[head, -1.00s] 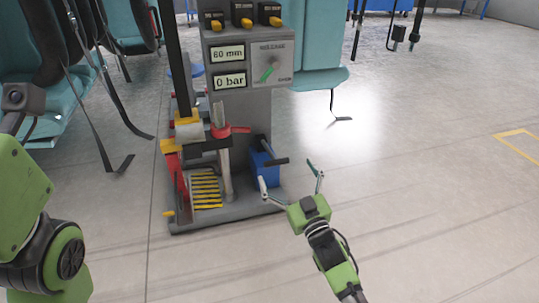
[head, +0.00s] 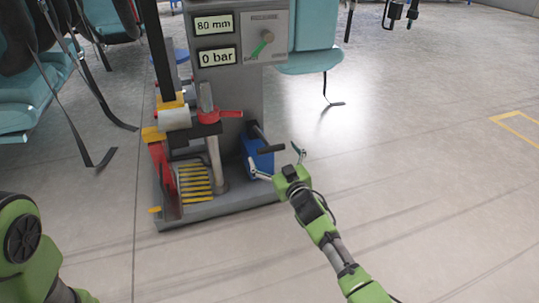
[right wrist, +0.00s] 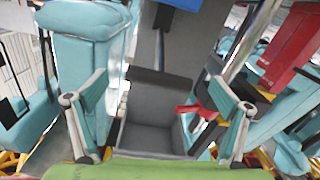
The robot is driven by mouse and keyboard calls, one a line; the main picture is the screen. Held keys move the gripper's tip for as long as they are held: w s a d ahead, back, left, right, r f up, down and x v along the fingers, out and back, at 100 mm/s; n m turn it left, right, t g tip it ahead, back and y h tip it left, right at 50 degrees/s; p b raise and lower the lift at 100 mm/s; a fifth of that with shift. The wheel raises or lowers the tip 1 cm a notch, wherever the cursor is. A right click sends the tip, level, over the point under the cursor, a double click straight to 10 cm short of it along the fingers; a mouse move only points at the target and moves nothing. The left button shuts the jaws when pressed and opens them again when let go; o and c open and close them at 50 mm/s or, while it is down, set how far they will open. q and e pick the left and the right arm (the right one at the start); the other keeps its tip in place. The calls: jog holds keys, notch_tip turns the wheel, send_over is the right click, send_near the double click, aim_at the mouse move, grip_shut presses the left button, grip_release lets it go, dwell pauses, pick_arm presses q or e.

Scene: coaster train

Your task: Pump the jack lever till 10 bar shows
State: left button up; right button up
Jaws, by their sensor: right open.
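The blue jack (head: 258,158) stands on the right side of the machine's grey base. Its black lever (head: 271,149) sticks out to the right. The lower display (head: 217,56) reads 0 bar. My right gripper (head: 272,153) is open, its two thin fingers spread close around the lever's handle in the head view; contact cannot be told. In the right wrist view, the open fingers (right wrist: 158,82) stand either side of a dark grey shape; I cannot tell for sure whether this is the lever. My left gripper is out of view; only part of my left arm shows at lower left.
The machine carries a red handle (head: 222,116), a grey roller (head: 174,119) and yellow slats (head: 194,182). An upper display (head: 214,25) shows a mm reading, blurred. Teal seats (head: 308,45) with hanging straps stand behind. The floor to the right is clear.

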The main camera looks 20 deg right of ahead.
aim_at(270, 145)
jog(key=w+b, duration=0.1)
jog(key=w, duration=0.2)
jog(key=shift+a+f, duration=0.1)
jog(key=shift+w+b, duration=0.3)
jog(key=shift+c, duration=0.4)
